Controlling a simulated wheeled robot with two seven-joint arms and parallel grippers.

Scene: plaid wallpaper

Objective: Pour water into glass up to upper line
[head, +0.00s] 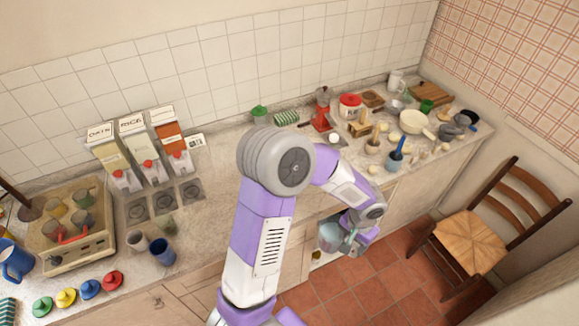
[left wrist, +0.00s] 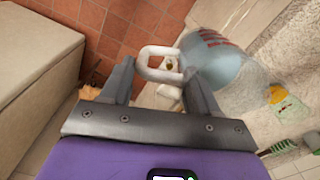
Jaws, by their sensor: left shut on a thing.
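My left arm reaches across the middle of the head view. Its gripper (head: 358,228) is in front of the counter, above the tiled floor. In the left wrist view my left gripper (left wrist: 155,80) is shut on the white handle (left wrist: 160,64) of a pale blue jug with red marks (left wrist: 208,58). The jug (head: 332,236) shows partly beside the gripper in the head view; its water level and exact tilt are hard to tell. I cannot make out a glass with an upper line. My right gripper is not in view.
The counter (head: 215,215) runs along the tiled wall. Dispensers (head: 133,150), a blue mug (head: 15,262), a dark blue cup (head: 162,251) and colored lids (head: 88,290) stand left. A white bowl (head: 414,121) and kitchen clutter fill the right. A wooden chair (head: 490,230) stands on the floor.

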